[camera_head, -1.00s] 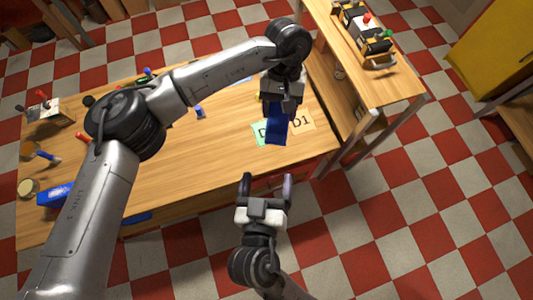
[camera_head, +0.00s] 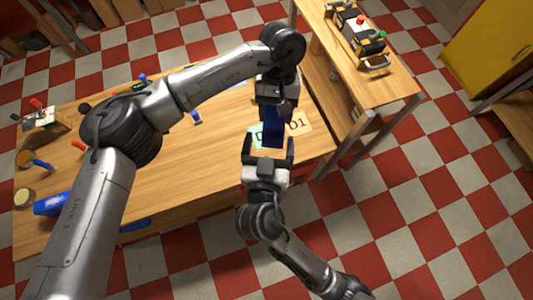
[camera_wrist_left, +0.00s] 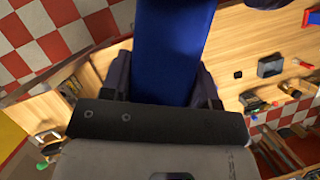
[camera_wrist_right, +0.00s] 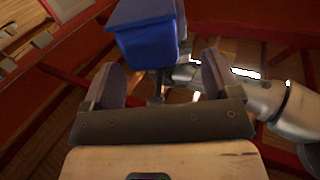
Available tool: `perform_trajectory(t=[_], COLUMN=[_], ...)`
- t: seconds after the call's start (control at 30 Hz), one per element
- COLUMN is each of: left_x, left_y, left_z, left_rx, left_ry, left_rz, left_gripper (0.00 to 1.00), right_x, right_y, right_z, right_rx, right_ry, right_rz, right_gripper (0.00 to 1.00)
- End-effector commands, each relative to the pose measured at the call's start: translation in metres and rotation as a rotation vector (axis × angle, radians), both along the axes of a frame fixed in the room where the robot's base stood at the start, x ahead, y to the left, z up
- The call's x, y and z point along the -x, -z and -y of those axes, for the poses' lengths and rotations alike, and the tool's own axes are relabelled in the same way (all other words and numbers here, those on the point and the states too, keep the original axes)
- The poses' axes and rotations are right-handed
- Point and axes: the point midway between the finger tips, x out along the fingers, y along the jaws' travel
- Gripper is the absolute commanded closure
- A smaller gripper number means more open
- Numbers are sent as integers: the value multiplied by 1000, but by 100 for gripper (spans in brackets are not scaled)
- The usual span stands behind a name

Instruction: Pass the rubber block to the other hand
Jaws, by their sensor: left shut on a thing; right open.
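The rubber block (camera_head: 272,132) is a long blue block. My left gripper (camera_head: 274,104) is shut on its upper end, and the free end points toward my right gripper. In the left wrist view the block (camera_wrist_left: 172,45) runs out from between the left fingers (camera_wrist_left: 168,80). My right gripper (camera_head: 268,142) is open just below the block, its fingers pointing up at the free end. In the right wrist view the block's end (camera_wrist_right: 148,40) is ahead of the open fingers (camera_wrist_right: 160,80), slightly left of centre. I cannot tell whether it reaches between the fingertips.
The wooden table (camera_head: 180,165) lies below, with labelled cards (camera_head: 298,123) near the grippers. A blue box (camera_head: 50,204) and small tools lie toward its left. A side bench (camera_head: 380,92) at the upper right carries a toolbox (camera_head: 358,38). The checkered floor is open at right.

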Motion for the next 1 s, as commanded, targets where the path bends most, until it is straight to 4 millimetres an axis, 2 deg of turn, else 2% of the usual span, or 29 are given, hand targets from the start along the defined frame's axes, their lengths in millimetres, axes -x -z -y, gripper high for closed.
perform_trajectory(t=[0.1,0.3,0.7,0.77,1.0], left_x=[0,0,0,0,0], left_y=[0,0,0,0,0], left_z=[0,0,0,0,0], left_rx=[0,0,0,0,0], left_ry=[0,0,0,0,0], left_rz=[0,0,0,0,0], left_gripper=[70,70,70,70,70], right_x=[-14,-28,-32,-32,-32], right_y=[-1,0,0,0,0], right_z=[3,6,7,7,7], right_rx=[1,2,1,1,1], right_ry=[1,0,1,1,0], right_rz=[2,1,0,0,0], right_gripper=[17,17,17,21,44])
